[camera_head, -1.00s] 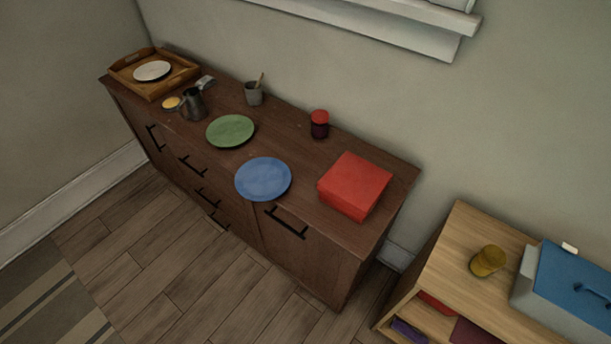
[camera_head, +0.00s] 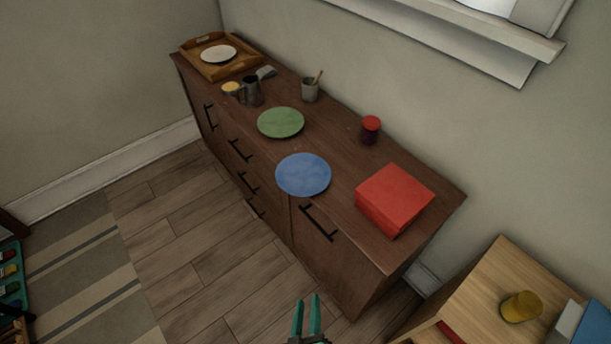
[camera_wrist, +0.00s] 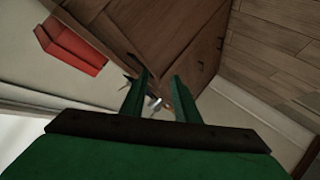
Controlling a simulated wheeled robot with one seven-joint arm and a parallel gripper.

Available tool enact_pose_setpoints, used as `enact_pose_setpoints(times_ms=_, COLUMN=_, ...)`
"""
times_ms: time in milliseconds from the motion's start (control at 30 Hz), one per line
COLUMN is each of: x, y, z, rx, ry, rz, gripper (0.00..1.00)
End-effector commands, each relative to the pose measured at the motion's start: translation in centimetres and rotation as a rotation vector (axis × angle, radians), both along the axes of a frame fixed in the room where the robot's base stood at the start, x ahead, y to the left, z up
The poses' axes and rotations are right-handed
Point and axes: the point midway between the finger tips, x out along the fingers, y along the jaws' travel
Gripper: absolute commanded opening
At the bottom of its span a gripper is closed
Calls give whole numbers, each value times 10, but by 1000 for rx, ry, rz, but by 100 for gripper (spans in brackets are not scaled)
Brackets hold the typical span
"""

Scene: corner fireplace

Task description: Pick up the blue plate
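The blue plate (camera_head: 303,174) lies on top of the brown cabinet (camera_head: 345,226), at its front edge, between a green plate (camera_head: 281,122) and a red box (camera_head: 394,199). My gripper (camera_head: 307,303) shows at the bottom of the head view, in front of the cabinet and apart from the blue plate. Its two green fingers are spread with nothing between them. The wrist view also shows the open fingers (camera_wrist: 160,88). There the red box (camera_wrist: 70,45) is at upper left, and I cannot make out the blue plate.
A dark jar with a red lid (camera_head: 370,129) stands behind the blue plate. A cup (camera_head: 310,90), a metal pitcher (camera_head: 252,91) and a wooden tray with a white plate (camera_head: 218,54) are farther left. A light wooden shelf (camera_head: 480,298) is at lower right. Open floor lies left.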

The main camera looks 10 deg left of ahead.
Motion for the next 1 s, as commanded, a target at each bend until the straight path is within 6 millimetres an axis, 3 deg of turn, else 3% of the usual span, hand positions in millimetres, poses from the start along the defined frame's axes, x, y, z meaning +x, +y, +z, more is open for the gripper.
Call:
enact_pose_setpoints(times_ms=33, x=19, y=9, z=-2, rx=-59, ry=-6, rz=27, gripper=28)
enact_pose_setpoints(times_ms=267, x=91, y=40, z=-6, rx=-356, ry=-9, rz=97, gripper=28)
enact_pose_setpoints(times_ms=500, x=159, y=81, z=22, rx=-633, ry=-20, rz=105, gripper=28)
enact_pose_setpoints(times_ms=700, x=194, y=114, z=58, rx=-794, ry=-17, rz=75, gripper=28)
enact_pose_setpoints(times_ms=1000, x=212, y=133, z=83, rx=-881, ry=-3, rz=44, gripper=28)
